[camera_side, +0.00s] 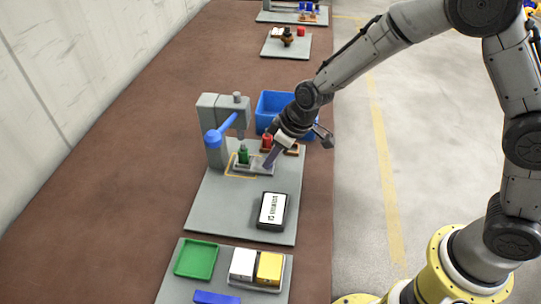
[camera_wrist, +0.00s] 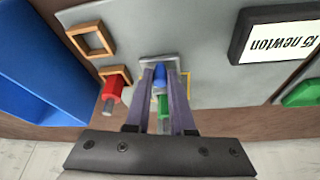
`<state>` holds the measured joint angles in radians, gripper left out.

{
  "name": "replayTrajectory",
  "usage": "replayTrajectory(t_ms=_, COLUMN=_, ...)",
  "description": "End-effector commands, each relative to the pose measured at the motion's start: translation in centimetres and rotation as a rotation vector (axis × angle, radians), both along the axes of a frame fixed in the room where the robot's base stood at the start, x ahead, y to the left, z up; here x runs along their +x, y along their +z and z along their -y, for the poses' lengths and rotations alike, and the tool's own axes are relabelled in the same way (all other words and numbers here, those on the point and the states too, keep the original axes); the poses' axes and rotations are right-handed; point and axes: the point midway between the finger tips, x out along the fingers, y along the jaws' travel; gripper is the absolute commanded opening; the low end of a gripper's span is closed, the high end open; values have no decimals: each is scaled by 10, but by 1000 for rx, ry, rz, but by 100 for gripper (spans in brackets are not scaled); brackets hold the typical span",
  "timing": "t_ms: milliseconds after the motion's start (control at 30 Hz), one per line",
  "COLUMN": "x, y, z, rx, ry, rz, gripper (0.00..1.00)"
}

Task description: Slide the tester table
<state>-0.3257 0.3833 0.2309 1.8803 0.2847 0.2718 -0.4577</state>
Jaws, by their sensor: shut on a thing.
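The tester (camera_side: 209,130) is a grey press with a blue lever (camera_side: 225,128). Its tester table is a small light-grey plate (camera_side: 262,172) low in front of the press; its grey end also shows in the wrist view (camera_wrist: 160,61). A green jack (camera_side: 244,155) stands upright at the table, and its green body shows between my fingers in the wrist view (camera_wrist: 164,108). My gripper (camera_side: 267,164) points down at the table's right end, its fingers (camera_wrist: 163,68) shut on the table's end; the gripped part is mostly hidden. A yellow outline (camera_side: 238,177) lies on the base beside the table.
A red jack (camera_side: 267,141) stands in a wooden frame close to my gripper; an empty wooden frame (camera_wrist: 90,38) is nearby. A blue bin (camera_side: 268,102) stands behind. A display reading 15 newton (camera_side: 271,209) lies in front. A green tray (camera_side: 196,258) is farther forward.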

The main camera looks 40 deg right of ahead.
Motion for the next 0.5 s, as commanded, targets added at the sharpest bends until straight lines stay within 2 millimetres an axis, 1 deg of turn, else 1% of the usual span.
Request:
replayTrajectory(t_ms=300, x=-37, y=2, z=38, rx=1, ry=-4, rz=1, gripper=0)
replayTrajectory(t_ms=400, x=-46, y=2, z=47, rx=2, ry=-4, rz=1, gripper=0)
replayTrajectory(t_ms=500, x=-51, y=2, z=52, rx=2, ry=-3, rz=2, gripper=0)
